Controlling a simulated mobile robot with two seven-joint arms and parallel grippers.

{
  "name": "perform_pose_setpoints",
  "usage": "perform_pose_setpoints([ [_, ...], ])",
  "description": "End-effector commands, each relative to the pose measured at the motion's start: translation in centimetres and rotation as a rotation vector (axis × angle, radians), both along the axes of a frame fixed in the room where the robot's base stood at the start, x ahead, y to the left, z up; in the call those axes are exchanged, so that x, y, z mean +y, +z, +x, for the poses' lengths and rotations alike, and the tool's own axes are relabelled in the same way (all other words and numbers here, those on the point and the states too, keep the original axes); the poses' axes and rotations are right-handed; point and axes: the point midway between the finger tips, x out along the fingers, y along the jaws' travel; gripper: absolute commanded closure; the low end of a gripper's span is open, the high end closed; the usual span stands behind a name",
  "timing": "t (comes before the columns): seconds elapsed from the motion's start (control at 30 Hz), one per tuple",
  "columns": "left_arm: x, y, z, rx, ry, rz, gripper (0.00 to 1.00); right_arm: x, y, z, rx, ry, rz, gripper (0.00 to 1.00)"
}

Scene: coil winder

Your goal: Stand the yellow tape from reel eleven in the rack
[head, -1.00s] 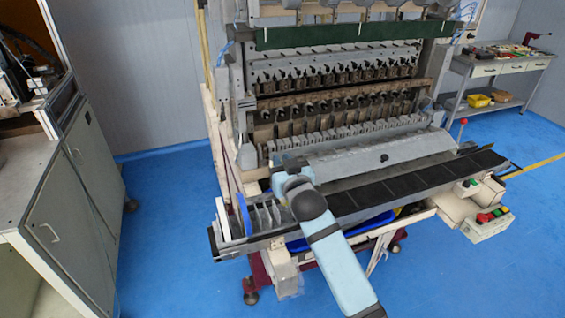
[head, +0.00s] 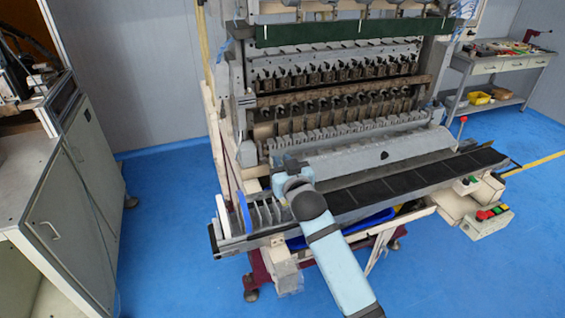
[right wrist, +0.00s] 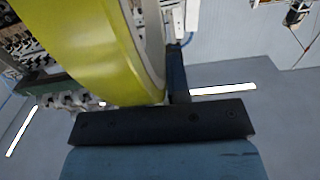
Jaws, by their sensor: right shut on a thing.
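A wide yellow tape roll (right wrist: 85,45) fills the upper left of the right wrist view, with its pale inner core at its right side. My right gripper (right wrist: 172,90) is shut on it; a dark finger stands beside the core. In the head view my right gripper (head: 291,172) is over the machine's front shelf, and its fingers and the tape are hidden by my arm. The rack (head: 262,216) of grey dividers sits at the shelf's left end, just left of my right wrist. A blue disc (head: 243,212) stands upright in it. Reel eleven cannot be made out. My left gripper is not in view.
The winding machine (head: 345,95) rises behind the shelf (head: 430,178). A blue bin (head: 365,225) sits under it. A control box (head: 488,222) juts out at the right. A grey cabinet (head: 62,190) stands at the left. Blue floor between cabinet and machine is clear.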

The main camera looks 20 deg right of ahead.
Motion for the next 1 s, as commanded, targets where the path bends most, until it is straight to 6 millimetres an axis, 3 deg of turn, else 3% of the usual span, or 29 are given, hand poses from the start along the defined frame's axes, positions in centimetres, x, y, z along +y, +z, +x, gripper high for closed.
perform_pose_setpoints([
  [1.0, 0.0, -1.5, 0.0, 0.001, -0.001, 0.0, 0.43, 0.0, -2.5, 0.0, 0.0, 0.0, 0.0, 1.0],
])
